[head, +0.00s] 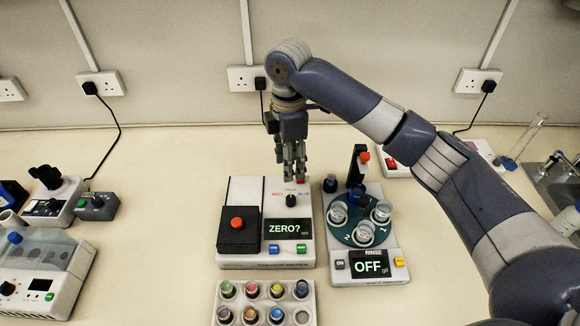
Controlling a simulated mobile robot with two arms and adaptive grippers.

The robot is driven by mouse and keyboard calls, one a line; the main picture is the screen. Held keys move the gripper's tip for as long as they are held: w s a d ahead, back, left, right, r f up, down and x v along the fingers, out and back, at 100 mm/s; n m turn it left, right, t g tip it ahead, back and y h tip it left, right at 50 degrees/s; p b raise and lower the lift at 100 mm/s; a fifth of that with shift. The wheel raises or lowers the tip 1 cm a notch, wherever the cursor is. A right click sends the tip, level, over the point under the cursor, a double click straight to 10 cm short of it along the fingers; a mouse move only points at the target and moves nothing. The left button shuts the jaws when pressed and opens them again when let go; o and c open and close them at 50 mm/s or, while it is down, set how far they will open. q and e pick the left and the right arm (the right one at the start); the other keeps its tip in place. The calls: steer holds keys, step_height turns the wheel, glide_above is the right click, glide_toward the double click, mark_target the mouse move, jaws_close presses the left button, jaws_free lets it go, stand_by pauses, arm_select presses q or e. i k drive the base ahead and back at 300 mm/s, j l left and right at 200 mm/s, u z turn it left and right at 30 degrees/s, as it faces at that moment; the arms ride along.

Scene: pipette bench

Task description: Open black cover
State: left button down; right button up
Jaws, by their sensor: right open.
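The black cover (224,243) is a square black piece with a red knob (237,223) on top. It sits flat and looks closed on the left part of the white meter (265,261), whose screen (286,229) reads "ZERO?". My right gripper (294,177) points down above the back of the meter, to the upper right of the cover and apart from it. It is open, and I see nothing between its fingers. A black dial (291,200) is just in front of the fingertips. My left gripper is not in view.
A rinse station (387,271) with glass cups on a green disc stands right of the meter; its screen reads "OFF". A rack (263,315) of coloured vials is in front. Other devices (38,278) stand at left. The bench between them and the meter is clear.

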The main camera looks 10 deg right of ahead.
mark_target(238, 225)
steer(key=k, duration=1.5)
